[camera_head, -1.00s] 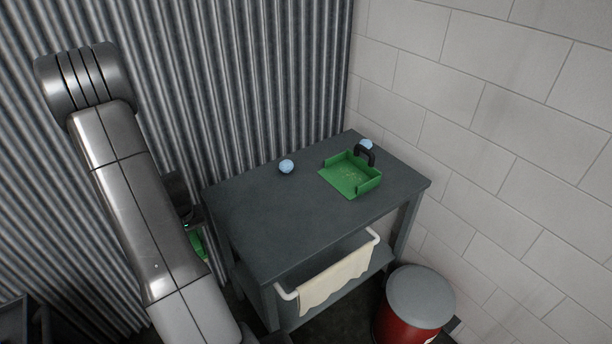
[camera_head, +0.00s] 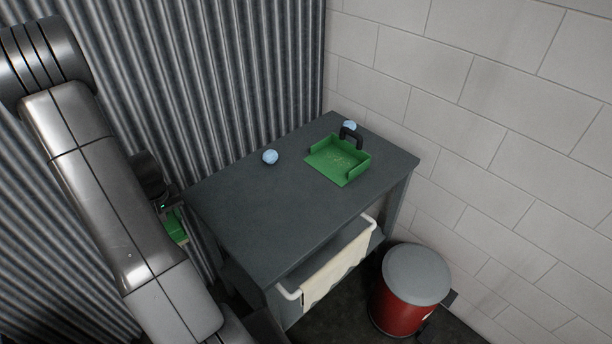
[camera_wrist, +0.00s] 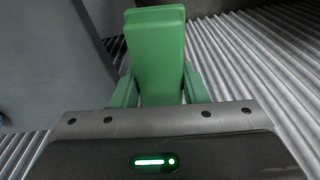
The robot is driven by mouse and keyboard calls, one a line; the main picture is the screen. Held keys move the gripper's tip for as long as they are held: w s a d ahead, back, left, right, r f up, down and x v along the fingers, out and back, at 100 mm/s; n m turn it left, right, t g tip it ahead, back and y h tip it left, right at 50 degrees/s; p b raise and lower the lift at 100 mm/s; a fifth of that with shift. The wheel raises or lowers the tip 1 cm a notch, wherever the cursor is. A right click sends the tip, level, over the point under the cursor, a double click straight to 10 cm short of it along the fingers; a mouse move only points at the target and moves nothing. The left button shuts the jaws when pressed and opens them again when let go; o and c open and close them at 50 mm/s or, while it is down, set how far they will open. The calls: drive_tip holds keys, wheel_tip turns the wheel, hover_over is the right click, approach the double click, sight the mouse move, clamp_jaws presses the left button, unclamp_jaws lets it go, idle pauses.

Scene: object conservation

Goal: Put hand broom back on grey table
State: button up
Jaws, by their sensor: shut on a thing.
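The green hand broom (camera_wrist: 156,48) is held in my gripper (camera_wrist: 158,88), which is shut on it; the broom sticks out ahead of the jaws in the wrist view. In the head view a green part of the broom (camera_head: 174,227) shows low beside my arm, left of the grey table (camera_head: 245,215) and apart from its top as seen. Most of the broom and the jaws are hidden behind my arm there. The grey table stands in the corner.
A green dustpan (camera_head: 337,160) with a black handle lies on the table's far right part. Two pale blue crumpled balls (camera_head: 270,157) (camera_head: 349,126) lie near its back. The front and left tabletop is clear. A cloth (camera_head: 335,272) hangs in front; a red bin (camera_head: 400,300) stands right.

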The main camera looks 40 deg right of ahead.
drive_tip(key=shift+d+r, duration=0.1)
drive_tip(key=shift+d, duration=0.35)
drive_tip(key=s+d+r+n+b, duration=0.1)
drive_tip(key=s+d+r+b, duration=0.4)
drive_tip(key=d, duration=0.4)
drive_tip(key=s+d+r+n+b, duration=0.1)
drive_tip(key=s+d+r+b, duration=0.4)
drive_tip(key=d, duration=0.3)
drive_tip(key=f, duration=1)
drive_tip(key=shift+s+d, duration=0.15)
drive_tip(key=shift+s, duration=0.05)
drive_tip(key=shift+f+b, duration=0.2)
drive_tip(key=shift+b, duration=0.1)
drive_tip(key=o, duration=1)
drive_tip(key=shift+r, duration=0.1)
drive_tip(key=shift+o, duration=0.2)
drive_tip(key=shift+r, duration=0.1)
wheel_tip(320, 180, up, 12)
drive_tip(key=s+p, duration=0.1)
drive_tip(key=shift+s, duration=0.2)
